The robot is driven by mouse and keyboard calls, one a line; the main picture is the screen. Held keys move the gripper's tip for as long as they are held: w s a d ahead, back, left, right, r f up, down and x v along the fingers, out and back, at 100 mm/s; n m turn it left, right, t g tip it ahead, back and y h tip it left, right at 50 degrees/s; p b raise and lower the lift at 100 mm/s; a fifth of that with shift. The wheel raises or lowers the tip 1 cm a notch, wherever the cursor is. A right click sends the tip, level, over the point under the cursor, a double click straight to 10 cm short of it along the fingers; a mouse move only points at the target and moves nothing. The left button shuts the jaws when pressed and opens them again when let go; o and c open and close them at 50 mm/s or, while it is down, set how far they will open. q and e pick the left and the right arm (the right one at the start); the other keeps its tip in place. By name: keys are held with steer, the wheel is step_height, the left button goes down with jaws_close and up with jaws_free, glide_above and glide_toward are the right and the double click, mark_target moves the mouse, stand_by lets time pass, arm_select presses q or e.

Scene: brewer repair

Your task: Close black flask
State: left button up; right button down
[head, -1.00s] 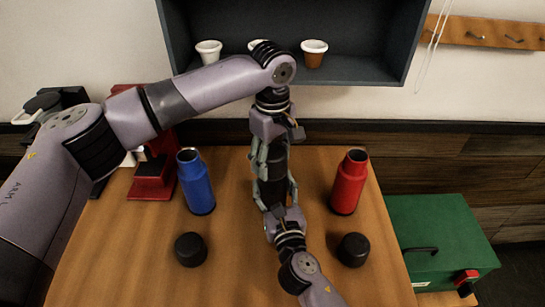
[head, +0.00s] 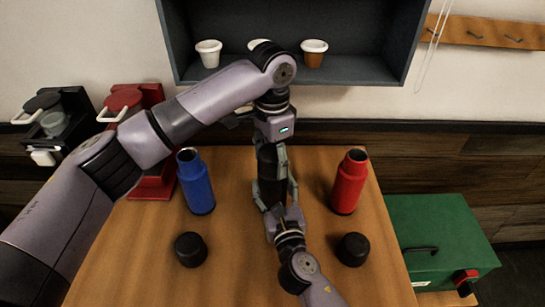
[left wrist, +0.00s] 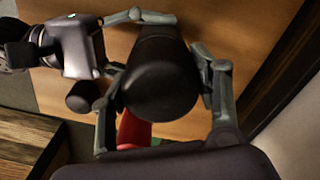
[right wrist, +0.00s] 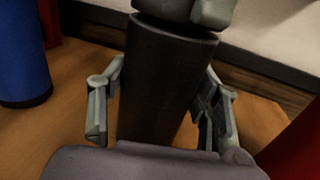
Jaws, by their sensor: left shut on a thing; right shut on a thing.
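The black flask (head: 267,163) stands upright between my two grippers in the middle of the table. My left gripper (head: 270,152) comes from above and is shut on the flask's black cap (left wrist: 160,75), with a finger on each side. The cap sits on top of the flask body; a thin seam below it shows in the right wrist view. My right gripper (head: 275,188) comes from the front and is shut around the flask body (right wrist: 160,85). In the head view the grippers cover much of the flask.
A blue flask (head: 196,182) stands left and a red flask (head: 348,183) right, both without caps. Two loose black caps (head: 190,249) (head: 352,249) lie in front of them. A red brewer (head: 150,180), a black brewer (head: 60,120) and a green box (head: 440,225) flank the table.

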arm_select(q)
steer(key=m, duration=0.9)
steer(key=shift+m, duration=0.3)
steer(key=m, duration=0.3)
steer(key=shift+m, duration=0.4)
steer(key=m, duration=0.4)
steer(key=o, duration=1.4)
steer(key=shift+c, duration=0.2)
step_height(320, 180, up, 12)
steer(key=shift+f, duration=0.1)
